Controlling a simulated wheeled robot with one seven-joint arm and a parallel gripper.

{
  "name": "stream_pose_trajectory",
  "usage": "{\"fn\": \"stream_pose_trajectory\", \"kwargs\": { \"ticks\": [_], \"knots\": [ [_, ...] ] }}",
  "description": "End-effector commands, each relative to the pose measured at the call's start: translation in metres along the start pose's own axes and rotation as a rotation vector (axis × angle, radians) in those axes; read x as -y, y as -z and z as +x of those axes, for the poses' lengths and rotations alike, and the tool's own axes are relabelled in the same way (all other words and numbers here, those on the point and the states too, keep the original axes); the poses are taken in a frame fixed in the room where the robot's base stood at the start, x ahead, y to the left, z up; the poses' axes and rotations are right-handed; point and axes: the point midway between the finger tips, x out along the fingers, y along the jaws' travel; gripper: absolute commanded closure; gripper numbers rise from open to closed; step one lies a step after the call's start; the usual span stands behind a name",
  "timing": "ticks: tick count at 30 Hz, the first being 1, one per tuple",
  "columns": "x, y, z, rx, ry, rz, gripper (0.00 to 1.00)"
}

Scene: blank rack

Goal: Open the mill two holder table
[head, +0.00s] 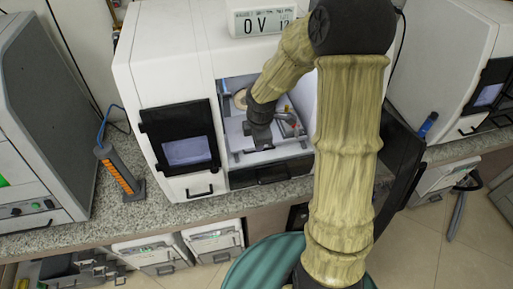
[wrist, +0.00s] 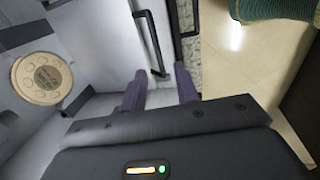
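The white mill (head: 165,75) stands on the counter with its front opening uncovered. Inside is a pale table-like surface (head: 285,152) with small fittings on it; I cannot tell for sure which part is the holder table. My gripper (head: 259,140) is inside the opening, above this surface. In the wrist view my gripper (wrist: 160,84) has its two fingers apart with nothing held between them. A black bar handle (wrist: 150,42) on a pale panel ends between the fingertips in the picture; contact cannot be told. A round beige disc (wrist: 42,77) is at the left.
A black-framed windowed door (head: 182,142) is left of the opening. My arm covers the mill's right side. An orange-and-grey rack (head: 120,173) stands on the granite counter (head: 70,232). Another machine (head: 437,60) stands at right. Drawers (head: 213,238) are below. Floor (head: 420,250) shows clear at lower right.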

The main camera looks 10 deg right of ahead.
Motion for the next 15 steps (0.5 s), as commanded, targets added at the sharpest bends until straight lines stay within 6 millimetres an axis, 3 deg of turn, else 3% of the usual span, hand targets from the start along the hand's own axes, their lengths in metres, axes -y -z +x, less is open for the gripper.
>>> {"fn": "stream_pose_trajectory", "kwargs": {
  "ticks": [6,15],
  "knots": [
    [0.001,0.002,0.036,-0.002,0.002,-0.004,0.69],
    [0.0,0.002,0.048,-0.001,-0.001,-0.003,0.69]
  ]
}}
